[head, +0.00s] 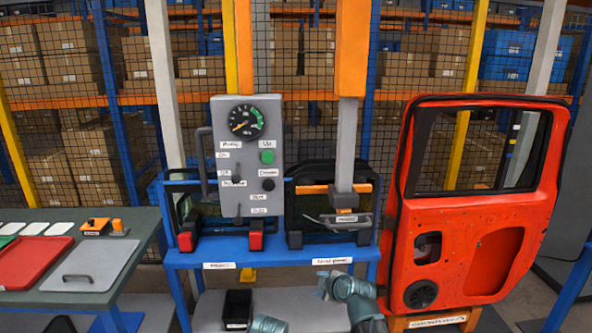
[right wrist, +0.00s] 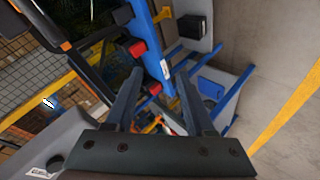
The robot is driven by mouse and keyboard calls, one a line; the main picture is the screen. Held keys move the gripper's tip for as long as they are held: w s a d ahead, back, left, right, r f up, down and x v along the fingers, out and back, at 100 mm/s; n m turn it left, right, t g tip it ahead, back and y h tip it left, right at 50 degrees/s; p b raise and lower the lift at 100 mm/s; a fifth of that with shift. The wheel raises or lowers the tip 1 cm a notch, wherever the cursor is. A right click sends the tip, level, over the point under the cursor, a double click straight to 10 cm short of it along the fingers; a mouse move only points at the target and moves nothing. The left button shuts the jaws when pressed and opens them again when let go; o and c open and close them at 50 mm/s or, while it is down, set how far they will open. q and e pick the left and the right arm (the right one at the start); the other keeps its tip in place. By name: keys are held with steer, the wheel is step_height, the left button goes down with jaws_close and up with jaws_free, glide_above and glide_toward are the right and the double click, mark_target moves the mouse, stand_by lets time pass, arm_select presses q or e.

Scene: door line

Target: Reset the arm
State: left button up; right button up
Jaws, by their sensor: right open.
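My right arm (head: 362,305) comes up from the bottom of the head view, in front of the blue bench. Its gripper (head: 323,286) is small and partly hidden there. In the right wrist view the two dark fingers of this gripper (right wrist: 157,85) stand well apart with nothing between them. Beyond them appear the blue bench frame and red blocks, turned on their side. A short grey-teal part of mine (head: 268,324) shows at the bottom edge of the head view. My left gripper is not visible.
A blue bench (head: 300,252) carries a grey panel (head: 240,160) with a gauge, button and levers. A red door (head: 505,215) stands at right. A table (head: 125,250) with trays is at left. A black bin (head: 238,308) sits low in front.

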steer(key=s+a+f+m+g, duration=0.2)
steer(key=s+a+f+g, duration=0.1)
steer(key=s, duration=0.3)
steer(key=s+a+f+m+g, duration=0.2)
steer(key=s+f+m+g, duration=0.15)
steer(key=s, duration=0.35)
steer(key=s+d+f+m+g+h, duration=0.1)
steer(key=s+m+g+h, duration=0.3)
steer(key=s, duration=1)
steer(key=shift+d+f+m+h, duration=0.25)
steer(key=shift+f+m+h, duration=0.35)
steer(key=shift+m, duration=0.55)
steer(key=shift+s, duration=0.1)
